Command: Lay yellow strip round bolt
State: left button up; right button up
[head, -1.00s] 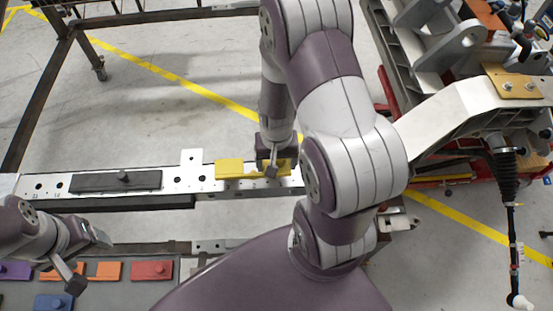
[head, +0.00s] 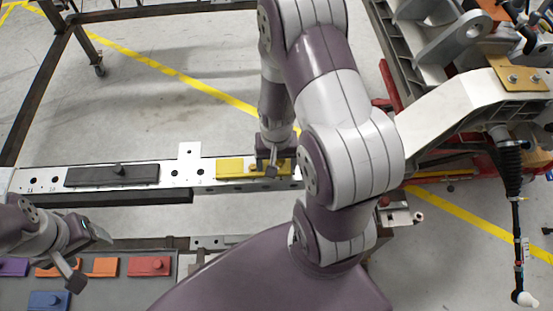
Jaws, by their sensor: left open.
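The yellow strip (head: 231,168) lies along the right part of the pale metal rail (head: 198,178) and looks flat. My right gripper (head: 272,169) points down over the strip's right half and hides part of it. Whether its fingers grip the strip or stand apart is too small to tell. I cannot make out the bolt at the strip. My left gripper (head: 87,259) is open and empty, at the lower left above the grey parts tray (head: 110,290).
The tray holds purple (head: 12,267), orange (head: 104,267), red (head: 148,266) and blue (head: 48,300) pieces. A metal chassis arm (head: 455,105) stands at the right. Floor shows behind the rail.

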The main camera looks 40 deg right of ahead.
jog(key=o, duration=0.9)
jog(key=shift+o, duration=1)
jog(key=shift+d, duration=0.1)
jog(key=shift+r, duration=0.1)
notch_tip(320, 180, up, 9)
jog(key=p, duration=0.9)
jog(key=shift+r, duration=0.1)
jog(key=shift+f, duration=0.2)
